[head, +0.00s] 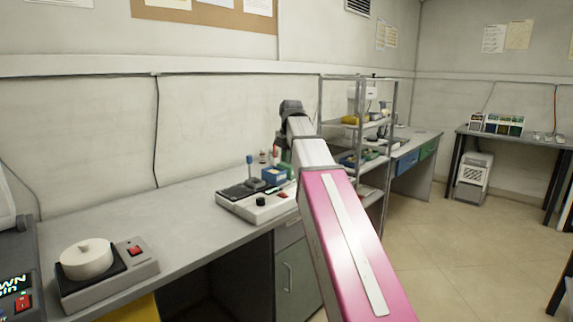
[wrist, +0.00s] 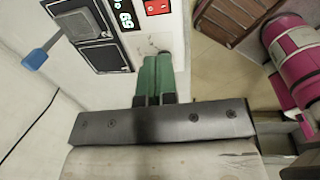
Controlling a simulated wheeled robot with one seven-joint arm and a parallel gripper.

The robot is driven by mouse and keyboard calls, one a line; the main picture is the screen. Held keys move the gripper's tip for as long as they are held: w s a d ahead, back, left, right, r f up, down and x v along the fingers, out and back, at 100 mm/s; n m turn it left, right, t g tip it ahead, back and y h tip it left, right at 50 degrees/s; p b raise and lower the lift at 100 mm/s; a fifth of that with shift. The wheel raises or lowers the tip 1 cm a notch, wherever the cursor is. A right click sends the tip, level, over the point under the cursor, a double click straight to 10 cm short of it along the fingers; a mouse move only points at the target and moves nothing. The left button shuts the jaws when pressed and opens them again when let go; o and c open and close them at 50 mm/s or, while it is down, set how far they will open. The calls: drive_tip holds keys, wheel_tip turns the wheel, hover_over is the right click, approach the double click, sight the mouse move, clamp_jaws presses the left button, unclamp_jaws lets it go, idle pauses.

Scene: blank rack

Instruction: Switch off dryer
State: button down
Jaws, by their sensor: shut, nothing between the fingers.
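A white device (wrist: 172,38) fills the top of the wrist view. It has two dark panels, a display (wrist: 126,20) reading about 69, a red switch (wrist: 157,7) and a blue-tipped lever (wrist: 34,59). It seems to be the white unit with the blue lever on the bench (head: 229,207) in the head view. No readable label names a dryer. My gripper (wrist: 157,57) has green fingers, shut and empty, over the device's pale surface just below the red switch in the picture. I cannot tell whether the fingertips touch it. In the head view my arm largely hides the gripper.
A grey unit with a white round top and red switch (head: 136,251) stands at the bench's left. A dark unit with a lit display (head: 17,282) is at the left edge. A metal shelf rack (head: 358,78) stands beyond my arm. Bench between the units is clear.

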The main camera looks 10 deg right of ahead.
idle(0.3)
drive_tip(key=shift+w+a+r, duration=0.2)
drive_tip(key=shift+w+a, duration=0.15)
drive_tip(key=shift+w, duration=0.3)
approach(281, 193)
drive_tip(key=f, duration=0.7)
drive_tip(key=shift+w+a+f, duration=0.25)
drive_tip(key=shift+f, duration=0.1)
